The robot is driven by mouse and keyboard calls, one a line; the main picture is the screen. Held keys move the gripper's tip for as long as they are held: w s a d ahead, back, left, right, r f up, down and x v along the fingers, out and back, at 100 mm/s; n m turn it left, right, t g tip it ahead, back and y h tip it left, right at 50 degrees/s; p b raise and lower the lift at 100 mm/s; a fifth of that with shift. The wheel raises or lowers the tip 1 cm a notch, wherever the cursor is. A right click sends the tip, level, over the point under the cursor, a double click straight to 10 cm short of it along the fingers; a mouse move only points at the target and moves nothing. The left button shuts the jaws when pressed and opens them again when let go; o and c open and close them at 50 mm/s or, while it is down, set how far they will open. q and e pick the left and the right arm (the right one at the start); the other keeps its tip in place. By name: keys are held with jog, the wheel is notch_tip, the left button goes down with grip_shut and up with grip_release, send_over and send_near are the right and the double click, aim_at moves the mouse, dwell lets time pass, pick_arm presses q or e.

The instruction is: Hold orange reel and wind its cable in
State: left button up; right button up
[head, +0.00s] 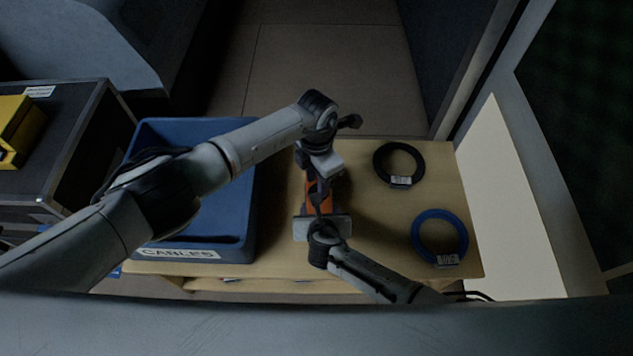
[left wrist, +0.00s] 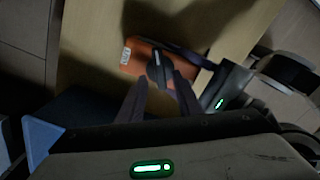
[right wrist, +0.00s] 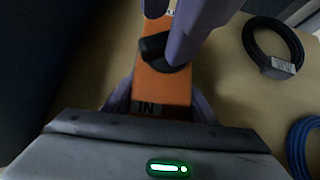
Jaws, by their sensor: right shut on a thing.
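The orange reel (head: 311,192) stands on the wooden table, largely hidden in the head view by my two grippers. The left wrist view shows its orange body (left wrist: 140,58) with a white label and a black crank knob (left wrist: 156,72). My right gripper (right wrist: 160,98) is shut on the near part of the orange body (right wrist: 162,85), which is marked "IN". My left gripper (head: 318,190) is above the reel, fingers pointing down. Its fingers (left wrist: 162,80) are apart, one on each side of the knob; I cannot tell whether they touch it. No loose cable is clearly visible.
A blue bin (head: 248,205) labelled "CABLES" stands left of the reel, under my left arm. A black cable coil (head: 378,165) and a blue cable coil (head: 415,237) lie on the right of the table (head: 440,185). A black case (head: 75,150) is at far left.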

pick_arm(q)
jog(key=shift+s+f, duration=0.1)
jog(key=shift+f, duration=0.6)
pick_arm(e)
jog(key=shift+r, duration=0.1)
pick_arm(q)
jog(key=shift+c, duration=0.4)
grip_shut()
